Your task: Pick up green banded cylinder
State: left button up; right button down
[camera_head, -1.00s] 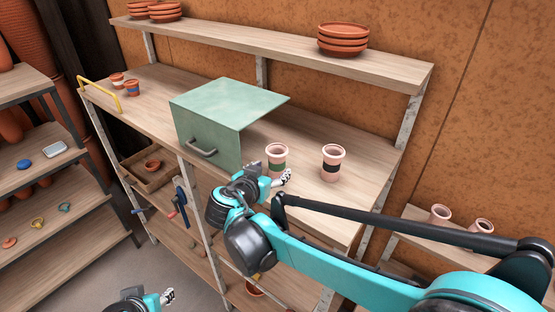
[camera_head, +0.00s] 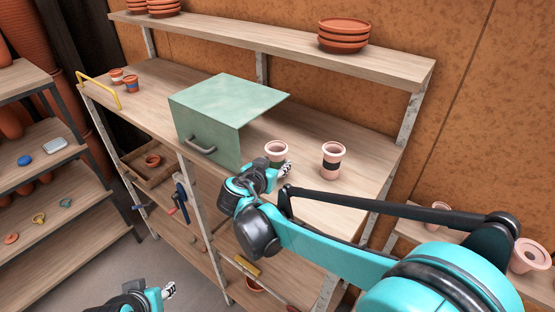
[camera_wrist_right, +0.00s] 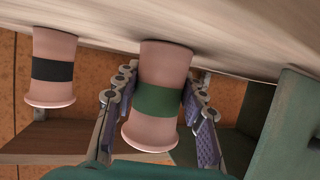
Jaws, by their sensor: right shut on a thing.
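The green banded cylinder (camera_wrist_right: 158,101) is a pink clay cup with a flared rim and a dark green band. In the right wrist view it stands between the two fingers of my right gripper (camera_wrist_right: 155,108), which is shut on it. In the head view the cylinder (camera_head: 276,149) is upright on the shelf board, its lower part hidden by my right gripper (camera_head: 280,172). My left gripper (camera_head: 168,292) is at the bottom of the head view, low and away from the shelf; its fingers are too small to judge.
A black banded pink cup (camera_head: 333,160) stands close to the right. A green box with a handle (camera_head: 206,135) stands just left. Stacked terracotta saucers (camera_head: 343,36) sit on the upper shelf (camera_head: 275,45). A yellow rail (camera_head: 100,90) is at the far left.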

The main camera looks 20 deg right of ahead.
aim_at(276, 147)
dwell(0.4)
jog(key=shift+r+p, duration=2.45)
jog(key=shift+r, duration=1.1)
